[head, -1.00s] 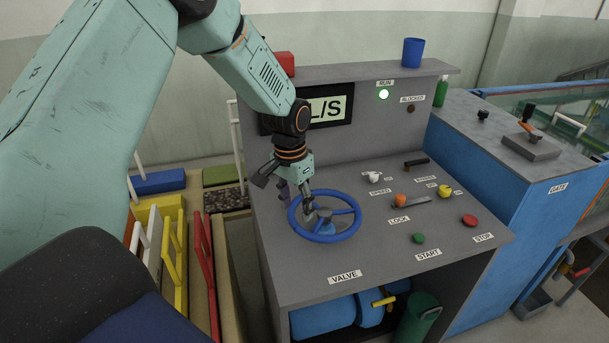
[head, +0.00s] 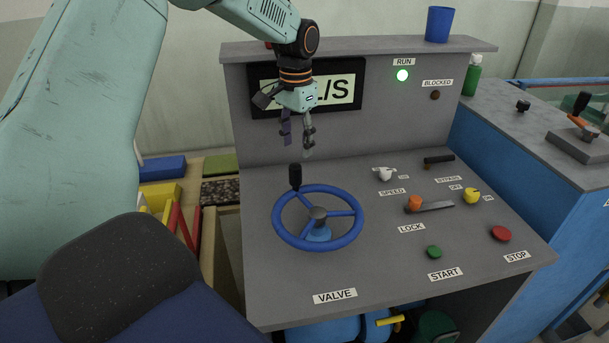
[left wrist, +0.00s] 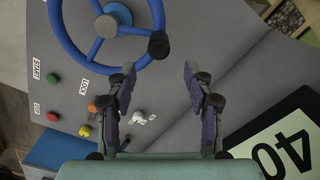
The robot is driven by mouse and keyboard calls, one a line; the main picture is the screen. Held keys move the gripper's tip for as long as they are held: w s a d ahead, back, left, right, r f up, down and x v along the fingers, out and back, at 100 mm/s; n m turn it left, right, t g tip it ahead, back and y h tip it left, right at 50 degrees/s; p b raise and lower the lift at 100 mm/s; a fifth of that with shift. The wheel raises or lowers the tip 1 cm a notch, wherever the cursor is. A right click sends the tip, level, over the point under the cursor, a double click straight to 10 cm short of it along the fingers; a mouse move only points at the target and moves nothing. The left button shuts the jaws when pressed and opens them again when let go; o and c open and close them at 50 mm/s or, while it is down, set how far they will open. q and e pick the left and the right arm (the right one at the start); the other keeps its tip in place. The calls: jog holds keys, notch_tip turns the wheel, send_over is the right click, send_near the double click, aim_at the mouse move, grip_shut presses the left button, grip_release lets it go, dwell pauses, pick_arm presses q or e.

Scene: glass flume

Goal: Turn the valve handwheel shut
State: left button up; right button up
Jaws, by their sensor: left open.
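The blue valve handwheel (head: 349,234) lies on the sloping grey console top, above the VALVE label (head: 335,296). Its black knob (head: 295,176) stands up at the far left of the rim. My left gripper (head: 297,145) is open and empty, raised above and behind the wheel, in front of the display. In the left wrist view the open fingers (left wrist: 158,75) are apart with nothing between them. The handwheel (left wrist: 88,53) and its knob (left wrist: 159,45) show beyond the fingertips there, the knob just past the gap. My right gripper is not in view.
Right of the wheel are an orange LOCK knob (head: 413,203), a green START button (head: 433,252) and a red STOP button (head: 501,234). A blue cup (head: 439,24) stands on the top ledge.

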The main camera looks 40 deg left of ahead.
aim_at(295, 165)
pick_arm(q)
jog(key=shift+a+f, duration=0.1)
jog(key=shift+f, duration=0.15)
jog(key=shift+s+f, duration=0.2)
jog(key=shift+s+d+f, duration=0.1)
jog(key=shift+s+f, duration=0.2)
jog(key=shift+f, duration=0.25)
jog(key=shift+s+d+f, duration=0.1)
jog(key=shift+s+f, duration=0.15)
jog(key=shift+f, duration=0.25)
jog(key=f, duration=0.2)
jog(key=w+f, duration=0.1)
jog(key=f, duration=0.1)
jog(key=shift+a+f, duration=0.15)
jog(key=shift+f, duration=0.2)
jog(key=shift+s+r, duration=0.3)
jog(key=shift+s, duration=0.15)
jog(key=shift+w+f, duration=0.3)
jog(key=shift+w, duration=0.15)
jog(key=c, duration=0.6)
jog(key=shift+s+r, duration=0.15)
jog(key=shift+s, duration=0.05)
jog(key=c, duration=0.5)
jog(key=shift+w, duration=0.15)
